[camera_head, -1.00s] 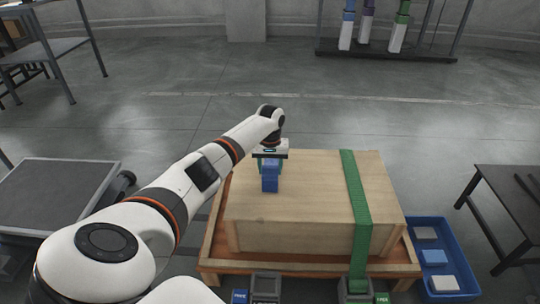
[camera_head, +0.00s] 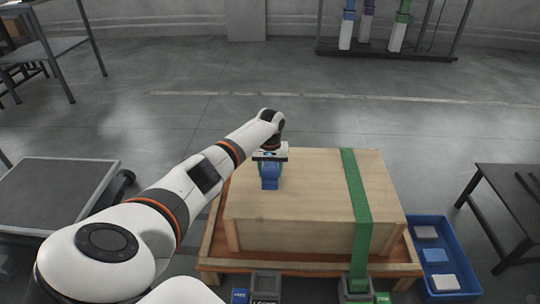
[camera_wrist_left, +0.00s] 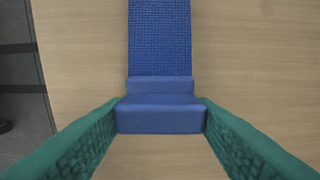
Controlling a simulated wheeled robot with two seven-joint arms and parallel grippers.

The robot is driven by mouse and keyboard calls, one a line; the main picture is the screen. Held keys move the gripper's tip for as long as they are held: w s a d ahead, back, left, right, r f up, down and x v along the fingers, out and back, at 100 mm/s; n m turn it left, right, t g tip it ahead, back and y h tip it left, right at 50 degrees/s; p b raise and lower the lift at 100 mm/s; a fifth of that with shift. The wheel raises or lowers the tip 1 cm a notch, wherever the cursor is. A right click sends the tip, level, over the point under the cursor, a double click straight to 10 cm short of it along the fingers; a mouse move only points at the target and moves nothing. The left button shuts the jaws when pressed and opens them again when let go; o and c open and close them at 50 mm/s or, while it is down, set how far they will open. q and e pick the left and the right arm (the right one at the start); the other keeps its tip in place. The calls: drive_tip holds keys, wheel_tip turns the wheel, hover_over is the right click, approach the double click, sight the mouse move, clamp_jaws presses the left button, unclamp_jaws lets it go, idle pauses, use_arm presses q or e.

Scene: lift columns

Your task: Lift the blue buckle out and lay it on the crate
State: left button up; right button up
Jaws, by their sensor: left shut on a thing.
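The blue buckle (camera_head: 270,182) is over the left part of the top of the wooden crate (camera_head: 300,210). My left gripper (camera_head: 270,166) is above it, pointing down and shut on it. In the left wrist view the blue buckle (camera_wrist_left: 161,113) sits between the green finger pads, touching both. A blue woven strap (camera_wrist_left: 160,38) runs from it toward the top of that picture, over the wood. I cannot tell whether the buckle touches the crate or hangs just above it. My right gripper is not in view.
A green strap (camera_head: 355,195) crosses the crate's right part down to a grey fitting (camera_head: 356,289). Another grey fitting (camera_head: 265,284) stands empty at the front. A blue bin (camera_head: 440,240) with blocks is at right, beside a dark table (camera_head: 515,195). Most of the crate top is clear.

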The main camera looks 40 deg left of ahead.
use_arm(q)
drive_tip(key=shift+f+b, duration=0.35)
drive_tip(key=shift+f, duration=0.3)
drive_tip(key=shift+f, duration=0.1)
drive_tip(key=o, duration=1.2)
drive_tip(key=shift+o, duration=0.2)
